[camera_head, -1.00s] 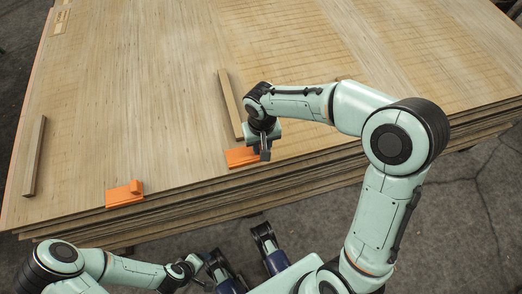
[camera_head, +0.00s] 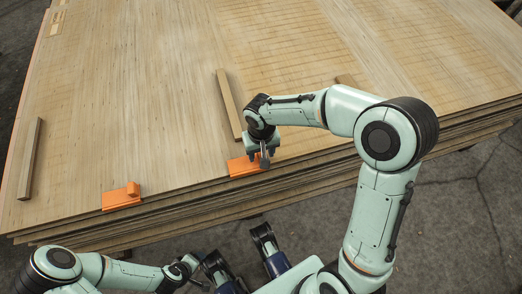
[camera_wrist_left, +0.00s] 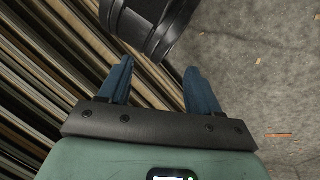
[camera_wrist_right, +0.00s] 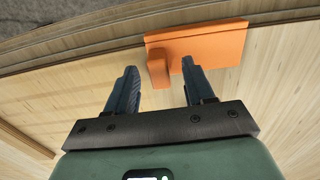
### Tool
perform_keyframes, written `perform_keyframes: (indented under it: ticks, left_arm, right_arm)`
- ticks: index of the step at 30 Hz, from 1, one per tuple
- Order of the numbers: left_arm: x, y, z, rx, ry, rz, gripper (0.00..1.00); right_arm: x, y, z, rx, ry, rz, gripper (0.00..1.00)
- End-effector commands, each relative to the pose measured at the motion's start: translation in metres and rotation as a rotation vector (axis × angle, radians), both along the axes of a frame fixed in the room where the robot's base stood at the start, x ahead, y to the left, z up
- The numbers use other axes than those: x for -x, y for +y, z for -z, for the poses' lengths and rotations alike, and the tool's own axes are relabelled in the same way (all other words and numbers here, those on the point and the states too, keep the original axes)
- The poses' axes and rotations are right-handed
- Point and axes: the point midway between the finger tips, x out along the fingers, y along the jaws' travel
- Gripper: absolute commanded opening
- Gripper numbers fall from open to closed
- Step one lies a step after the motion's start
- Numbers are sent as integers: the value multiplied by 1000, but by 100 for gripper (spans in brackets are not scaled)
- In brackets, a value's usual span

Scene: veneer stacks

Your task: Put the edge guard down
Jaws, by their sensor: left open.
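An orange edge guard (camera_head: 240,168) lies at the near edge of the veneer stack (camera_head: 180,165), below my right gripper (camera_head: 259,158). In the right wrist view the guard (camera_wrist_right: 215,45) lies flat along the edge, with its raised tab (camera_wrist_right: 158,69) beyond and between the fingertips of the right gripper (camera_wrist_right: 157,72). These fingers are apart, and I see no grip on the tab. A second orange guard (camera_head: 121,198) sits on the same edge further left. My left gripper (camera_wrist_left: 157,65) is open and empty, beside the stack's layered side and above the floor.
A wooden strip (camera_head: 229,105) lies on the top sheet behind the right gripper. Another strip (camera_head: 30,160) lies at the far left, and a third piece (camera_head: 346,80) is partly hidden by my right arm. The floor (camera_head: 455,215) at the right is clear.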

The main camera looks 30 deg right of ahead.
Motion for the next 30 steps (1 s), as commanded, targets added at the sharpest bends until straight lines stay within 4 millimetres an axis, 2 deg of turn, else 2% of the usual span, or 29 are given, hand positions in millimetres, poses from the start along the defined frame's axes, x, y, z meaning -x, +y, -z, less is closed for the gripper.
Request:
perform_keyframes:
  ticks: [4, 7, 15, 21, 25, 30]
  left_arm:
    - [3, -1, -3, 4, 6, 3, 63]
    - [8, -4, -7, 10, 19, 8, 63]
    - [31, -15, -27, 40, 82, 35, 63]
    - [44, -21, -36, 56, 118, 50, 63]
    - [49, -24, -39, 63, 132, 55, 63]
    - [51, -24, -40, 65, 137, 56, 63]
  right_arm:
    - [0, 0, -4, 0, -1, 0, 53]
    - [-1, 0, -17, 0, -4, 2, 53]
    - [-1, 0, -76, -1, -5, 0, 53]
    - [-1, 0, -110, -1, -3, 0, 53]
    - [0, 0, -121, 0, -1, 0, 53]
    - [0, 0, -124, 0, -1, 0, 53]
